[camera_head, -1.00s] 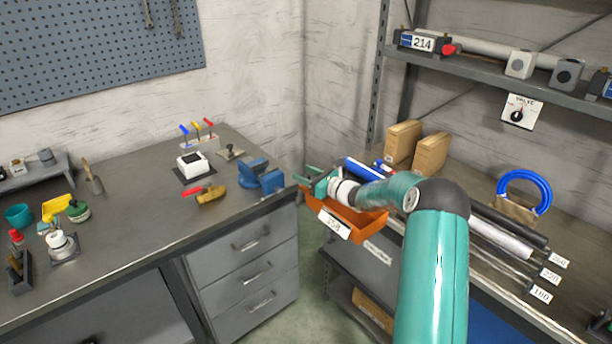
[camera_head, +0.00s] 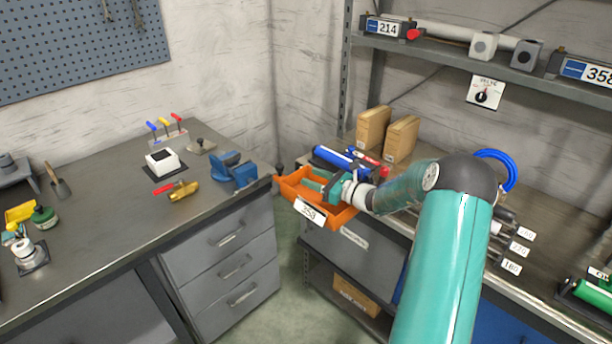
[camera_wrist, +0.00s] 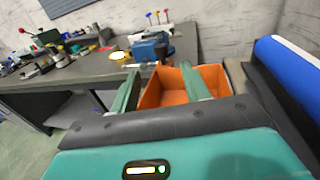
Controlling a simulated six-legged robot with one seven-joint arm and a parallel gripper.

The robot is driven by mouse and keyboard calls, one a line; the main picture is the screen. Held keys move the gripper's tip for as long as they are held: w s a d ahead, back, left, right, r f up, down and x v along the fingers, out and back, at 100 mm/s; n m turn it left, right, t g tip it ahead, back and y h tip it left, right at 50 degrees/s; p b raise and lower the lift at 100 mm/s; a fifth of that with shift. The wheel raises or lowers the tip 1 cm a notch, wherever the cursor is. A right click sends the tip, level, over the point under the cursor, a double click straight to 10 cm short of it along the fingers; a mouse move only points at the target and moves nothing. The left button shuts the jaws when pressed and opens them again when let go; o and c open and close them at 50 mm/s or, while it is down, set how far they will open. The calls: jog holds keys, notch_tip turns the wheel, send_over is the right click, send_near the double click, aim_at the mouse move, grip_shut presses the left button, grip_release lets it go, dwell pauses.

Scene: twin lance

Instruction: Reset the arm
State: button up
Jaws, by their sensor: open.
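My gripper (camera_head: 324,184) is at the end of my teal arm, over the orange bin (camera_head: 343,217) at the front left end of the right-hand bench. In the wrist view my gripper (camera_wrist: 160,88) has its two teal fingers spread apart with nothing between them. The orange bin (camera_wrist: 151,92) shows between and beyond the fingers there, and the part of it I can see looks empty. The bin carries a white label reading 353. My arm hides part of the right-hand bench.
A blue cylinder (camera_head: 335,157) lies behind the bin, near two cardboard boxes (camera_head: 372,129). A blue vise (camera_head: 238,174) stands on the left bench's near corner. A shelf (camera_head: 440,61) with labelled units hangs above the right bench. A floor gap separates the benches.

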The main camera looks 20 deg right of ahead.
dwell(0.4)
jog(key=s+a+r+n+g+h, duration=0.1)
jog(key=s+a+r+n+g, duration=0.4)
jog(key=s+a+n, duration=0.45)
jog(key=s+a+r+n+g, duration=0.5)
jog(key=a+n+g, duration=0.15)
jog(key=a, duration=0.65)
jog(key=s+r+n+t+h, duration=0.1)
jog(key=s+n+h, duration=0.3)
jog(key=s, duration=0.7)
jog(key=s+r+n+t+h, duration=0.1)
jog(key=s+r+n+h, duration=0.3)
jog(key=s+n, duration=0.5)
jog(key=s, duration=0.3)
jog(key=shift+s+d+n+h, duration=0.2)
jog(key=shift+d+n+h, duration=0.05)
jog(key=shift+n+h, duration=0.05)
jog(key=shift+r, duration=0.1)
